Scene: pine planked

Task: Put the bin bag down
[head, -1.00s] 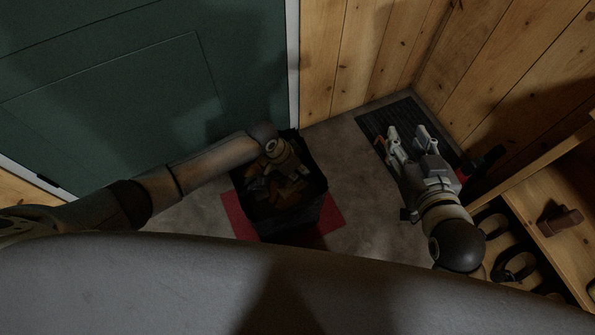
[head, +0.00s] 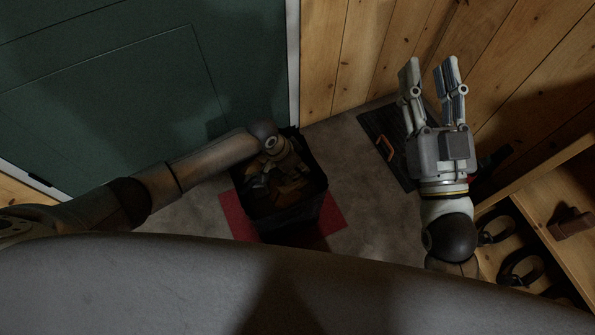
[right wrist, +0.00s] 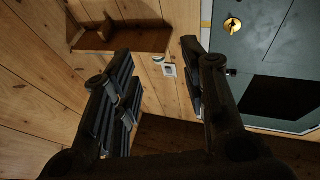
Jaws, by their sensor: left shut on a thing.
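The bin bag (head: 284,219) is a black, open-topped, boxy shape filled with brown and grey scraps. It appears over a red mat in the head view; I cannot tell whether its base touches the mat. My left gripper (head: 281,168) reaches in at the bag's far side and is shut on it; its fingertips are hard to make out in the dark. My right gripper (head: 430,72) is raised to the right of the bag, apart from it, with its two fingers spread and nothing between them. Its open fingers also show in the right wrist view (right wrist: 163,70).
The red mat (head: 334,215) lies on grey floor. A dark ribbed mat (head: 397,168) with an orange handle-like thing (head: 384,148) lies by the wall. A wooden shelf (head: 553,205) holding shoes stands right. A green door (head: 120,100) closes off the left.

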